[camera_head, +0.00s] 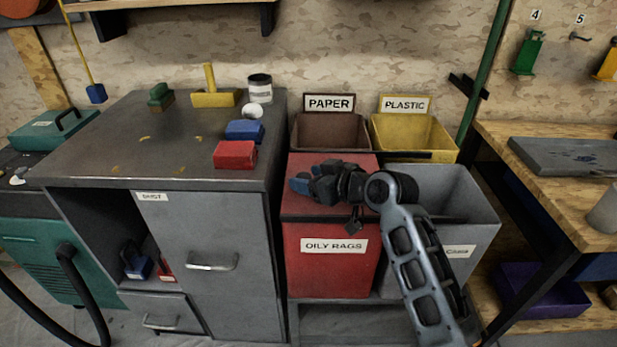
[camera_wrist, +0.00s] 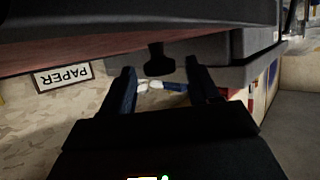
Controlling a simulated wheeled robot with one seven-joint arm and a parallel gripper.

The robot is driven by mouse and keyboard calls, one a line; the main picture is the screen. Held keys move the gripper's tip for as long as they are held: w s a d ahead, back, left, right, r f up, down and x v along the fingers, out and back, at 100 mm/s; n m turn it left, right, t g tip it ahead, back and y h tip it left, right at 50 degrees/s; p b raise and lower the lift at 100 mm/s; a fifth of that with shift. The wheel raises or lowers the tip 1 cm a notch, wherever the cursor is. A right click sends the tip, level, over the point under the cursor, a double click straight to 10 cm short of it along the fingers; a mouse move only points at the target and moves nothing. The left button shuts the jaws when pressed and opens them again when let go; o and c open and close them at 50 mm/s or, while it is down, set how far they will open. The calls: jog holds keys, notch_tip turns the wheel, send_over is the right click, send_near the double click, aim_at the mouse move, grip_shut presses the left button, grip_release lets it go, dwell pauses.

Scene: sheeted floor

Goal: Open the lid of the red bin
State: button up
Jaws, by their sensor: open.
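The red bin (camera_head: 333,275), labelled OILY RAGS, stands on a low grey base in the head view. Its red lid (camera_head: 303,210) looks shut, lying across the top, partly hidden by my gripper. A small dark latch-like part (camera_head: 354,222) shows at the lid's front edge, right of centre. My gripper (camera_head: 302,184) is over the lid, with its fingers pointing left. In the wrist view my gripper (camera_wrist: 164,80) is open, its two fingers apart. A dark knob-like part (camera_wrist: 158,62) shows between or just beyond the fingertips; contact cannot be told.
Behind the red bin stand a brown PAPER bin (camera_head: 330,130) and a yellow PLASTIC bin (camera_head: 412,133). A grey bin (camera_head: 465,195) is on the right, partly behind my arm. A grey cabinet (camera_head: 225,240) stands close on the left. A wooden workbench (camera_head: 560,165) is at far right.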

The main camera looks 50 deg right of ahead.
jog(key=shift+w+f, duration=0.15)
jog(key=shift+w, duration=0.2)
jog(key=shift+c, duration=0.4)
grip_shut()
